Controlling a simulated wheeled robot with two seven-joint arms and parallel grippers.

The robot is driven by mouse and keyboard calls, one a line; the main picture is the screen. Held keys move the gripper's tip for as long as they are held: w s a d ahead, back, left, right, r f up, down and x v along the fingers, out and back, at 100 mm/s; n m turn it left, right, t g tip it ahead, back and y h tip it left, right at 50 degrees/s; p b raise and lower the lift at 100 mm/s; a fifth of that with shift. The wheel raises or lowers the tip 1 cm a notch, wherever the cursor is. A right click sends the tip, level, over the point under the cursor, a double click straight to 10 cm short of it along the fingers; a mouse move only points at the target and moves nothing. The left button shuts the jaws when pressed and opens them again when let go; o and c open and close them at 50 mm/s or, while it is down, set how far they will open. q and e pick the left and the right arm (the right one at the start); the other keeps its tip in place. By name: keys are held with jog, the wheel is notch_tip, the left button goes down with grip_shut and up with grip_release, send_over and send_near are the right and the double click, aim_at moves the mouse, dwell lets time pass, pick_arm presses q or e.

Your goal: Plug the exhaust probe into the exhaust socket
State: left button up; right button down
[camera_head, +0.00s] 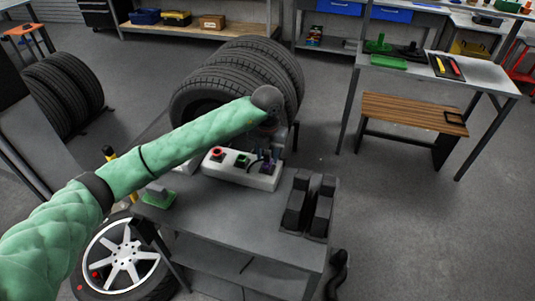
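My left arm reaches in from the left in a green sleeve, and my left gripper (268,155) points down over the right end of a pale panel (240,174) on the grey table (226,205). The panel carries a red-ringed fitting (217,154), a green fitting (242,160) and a small dark purple-blue part (266,166) under the gripper. I cannot tell which is the exhaust socket or the exhaust probe. The wrist hides the fingers, so I cannot tell whether they are open or hold the purple-blue part. My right gripper is not in view.
A black two-part block (311,205) stands on the table, right of the panel. A green-based item (159,197) lies at the left. Tyres (240,75) stand behind, and an alloy wheel (120,256) is at lower left. The table's front middle is clear.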

pick_arm(q)
grip_shut()
jog(key=shift+r, duration=0.7)
dwell(0.6)
jog(key=shift+r+p, duration=0.35)
jog(key=shift+r, duration=1.7)
